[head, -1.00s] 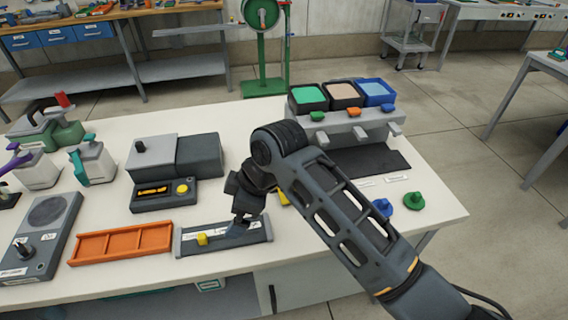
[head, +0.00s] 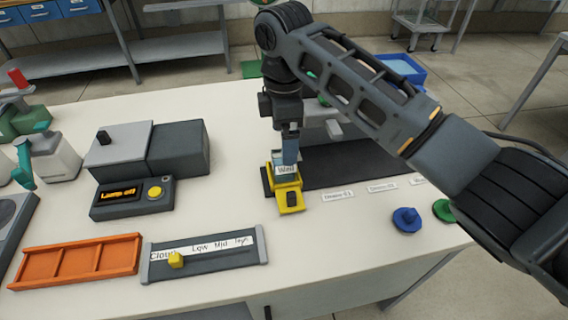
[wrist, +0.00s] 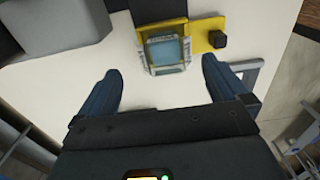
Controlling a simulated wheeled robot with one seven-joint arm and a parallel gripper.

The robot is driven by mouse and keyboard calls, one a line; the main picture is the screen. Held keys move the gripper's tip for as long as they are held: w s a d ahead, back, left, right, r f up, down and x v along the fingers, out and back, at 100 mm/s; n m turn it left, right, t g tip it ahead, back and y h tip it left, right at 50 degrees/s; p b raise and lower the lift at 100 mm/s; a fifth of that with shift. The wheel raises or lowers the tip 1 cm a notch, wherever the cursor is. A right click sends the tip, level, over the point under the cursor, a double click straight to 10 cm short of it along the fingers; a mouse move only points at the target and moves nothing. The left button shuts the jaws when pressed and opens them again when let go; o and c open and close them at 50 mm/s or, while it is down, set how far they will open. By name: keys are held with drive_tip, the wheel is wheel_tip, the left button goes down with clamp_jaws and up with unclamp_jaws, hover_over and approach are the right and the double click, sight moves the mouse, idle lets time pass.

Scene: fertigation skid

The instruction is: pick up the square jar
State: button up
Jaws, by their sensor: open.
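The square jar is a small clear, bluish glass block (wrist: 165,52) in the wrist view, seen from above within a yellow fixture (wrist: 207,34). In the head view the yellow fixture (head: 290,198) stands on the bench with a white label reading "Well", and my gripper largely hides the jar there. My gripper (head: 289,160) points down over the fixture. In the wrist view my gripper (wrist: 158,80) is open, with blue fingers wide apart. The jar lies just beyond the fingertips, roughly centred between them, with nothing held.
A dark mat (head: 350,165) lies right of the fixture. Blue (head: 406,219) and green (head: 444,210) knobs sit near the right edge. A slider panel (head: 205,258), orange rack (head: 78,260) and lamp box (head: 132,198) stand left. Bare bench lies between.

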drive_tip(key=shift+s+f+p, duration=0.15)
drive_tip(key=shift+s+f, duration=0.05)
drive_tip(key=shift+f, duration=1.55)
drive_tip(key=shift+s+f+p, duration=0.15)
drive_tip(key=shift+s+f, duration=0.05)
drive_tip(key=shift+f, duration=1.5)
drive_tip(key=c, duration=1)
drive_tip(key=shift+o, duration=0.2)
wheel_tip(320, 180, up, 15)
drive_tip(key=p, duration=0.4)
